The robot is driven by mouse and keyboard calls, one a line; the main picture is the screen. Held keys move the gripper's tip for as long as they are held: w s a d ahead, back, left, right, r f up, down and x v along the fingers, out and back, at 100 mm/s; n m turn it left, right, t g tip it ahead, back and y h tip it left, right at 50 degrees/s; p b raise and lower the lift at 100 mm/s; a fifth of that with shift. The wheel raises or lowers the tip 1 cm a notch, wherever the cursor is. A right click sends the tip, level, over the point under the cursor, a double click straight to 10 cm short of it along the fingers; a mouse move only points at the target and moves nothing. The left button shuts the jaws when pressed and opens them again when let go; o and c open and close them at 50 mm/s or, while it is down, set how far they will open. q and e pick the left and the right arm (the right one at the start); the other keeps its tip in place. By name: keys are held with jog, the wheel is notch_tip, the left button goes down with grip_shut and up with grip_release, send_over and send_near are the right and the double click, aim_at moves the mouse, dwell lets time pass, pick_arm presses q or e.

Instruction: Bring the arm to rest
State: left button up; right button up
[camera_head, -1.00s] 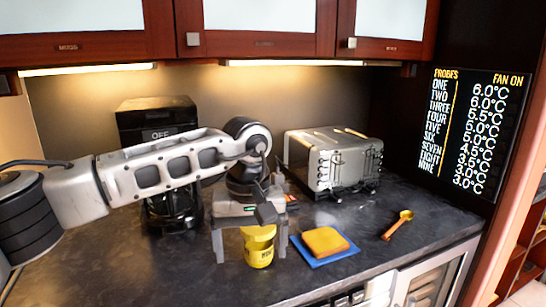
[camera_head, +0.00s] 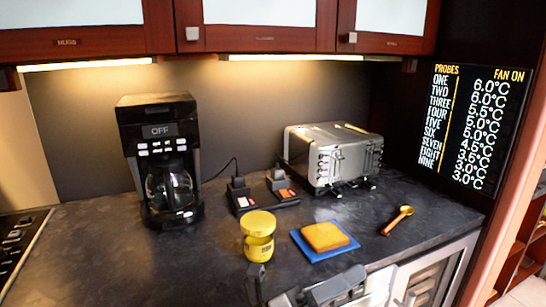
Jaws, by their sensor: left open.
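My left gripper (camera_head: 318,289) shows only in part at the bottom edge of the head view, low in front of the counter's front side. Its jaws are open and nothing shows between them; its fingertips are not clearly seen. Most of the left arm is out of the picture. The yellow jar (camera_head: 258,237) stands upright on the dark counter (camera_head: 130,262), above the gripper in the picture and apart from it. My right gripper is not in view.
A bread slice (camera_head: 325,236) lies on a blue square (camera_head: 304,249) right of the jar. A coffee maker (camera_head: 160,150), two small dark devices and a toaster (camera_head: 332,155) stand behind. The left counter is clear.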

pick_arm(q)
jog(key=w+a+f+n+t+y, duration=0.3)
jog(key=a+f+n+t+y, duration=0.6)
jog(key=n, duration=0.9)
jog(key=s+a+f+n+g+y, duration=0.2)
jog(key=s+a+f+n+y, duration=0.3)
jog(key=f, duration=0.6)
jog(key=s+a+f+n+g+y, duration=0.3)
jog(key=s+a+f+n+y, duration=0.2)
jog(key=s+a+f+n, duration=0.5)
jog(key=a+f+n, duration=0.1)
jog(key=a+n, duration=0.1)
jog(key=n, duration=0.2)
jog(key=shift+s, duration=0.3)
jog(key=shift+f, duration=0.1)
